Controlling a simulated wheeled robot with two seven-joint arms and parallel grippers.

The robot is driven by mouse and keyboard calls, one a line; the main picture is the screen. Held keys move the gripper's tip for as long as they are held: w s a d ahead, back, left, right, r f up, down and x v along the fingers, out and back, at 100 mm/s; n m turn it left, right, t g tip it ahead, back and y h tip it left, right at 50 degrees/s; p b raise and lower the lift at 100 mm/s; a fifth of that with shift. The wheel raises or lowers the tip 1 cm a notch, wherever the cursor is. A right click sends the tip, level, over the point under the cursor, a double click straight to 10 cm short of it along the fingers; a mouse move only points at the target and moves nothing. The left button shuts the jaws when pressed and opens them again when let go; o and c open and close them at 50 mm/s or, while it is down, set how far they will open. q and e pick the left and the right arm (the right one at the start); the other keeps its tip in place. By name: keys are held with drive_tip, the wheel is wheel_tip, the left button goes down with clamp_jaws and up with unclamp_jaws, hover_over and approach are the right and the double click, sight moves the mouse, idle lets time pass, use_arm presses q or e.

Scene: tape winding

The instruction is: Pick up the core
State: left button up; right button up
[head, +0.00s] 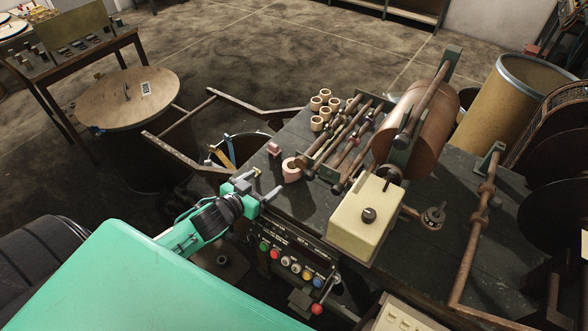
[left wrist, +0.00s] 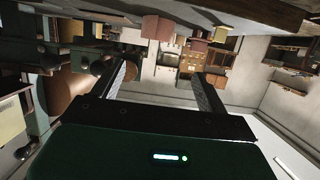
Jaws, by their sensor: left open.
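Several short tan cardboard cores (head: 325,97) stand in a cluster at the far left corner of the dark bench in the head view. My left gripper (head: 269,180) is at the bench's left edge, open and empty, nearer to me than the cores and apart from them. In the left wrist view its two fingers (left wrist: 170,70) are spread with nothing between them. A wider pinkish roll (head: 291,169) sits just beyond the gripper on the bench. The right gripper is not in view.
A winding machine with rods, a large brown roll (head: 420,122) and a cream housing (head: 366,217) fills the bench's (head: 310,208) middle. A small pink block (head: 273,149) lies near the left edge. A button panel (head: 292,262) faces me. A tan drum (head: 520,95) stands behind right.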

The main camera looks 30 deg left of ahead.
use_arm(q)
drive_tip(key=p, duration=0.1)
approach(290, 167)
drive_tip(key=shift+w+d+r, duration=0.3)
drive_tip(key=shift+w+r, duration=0.15)
drive_tip(key=shift+r, duration=0.1)
drive_tip(key=shift+w+d+r, duration=0.25)
drive_tip(key=shift+w+r, duration=0.25)
drive_tip(key=p+x, duration=0.1)
drive_tip(key=x, duration=0.1)
drive_tip(key=d+x, duration=0.1)
drive_tip(key=x, duration=0.2)
drive_tip(key=shift+s+p, duration=0.15)
drive_tip(key=shift+p, duration=0.25)
drive_tip(key=shift+w+f, duration=0.15)
drive_tip(key=shift+w, duration=0.1)
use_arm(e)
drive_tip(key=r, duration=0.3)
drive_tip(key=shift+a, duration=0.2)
use_arm(q)
drive_tip(key=c, duration=1)
drive_tip(key=shift+c, duration=0.8)
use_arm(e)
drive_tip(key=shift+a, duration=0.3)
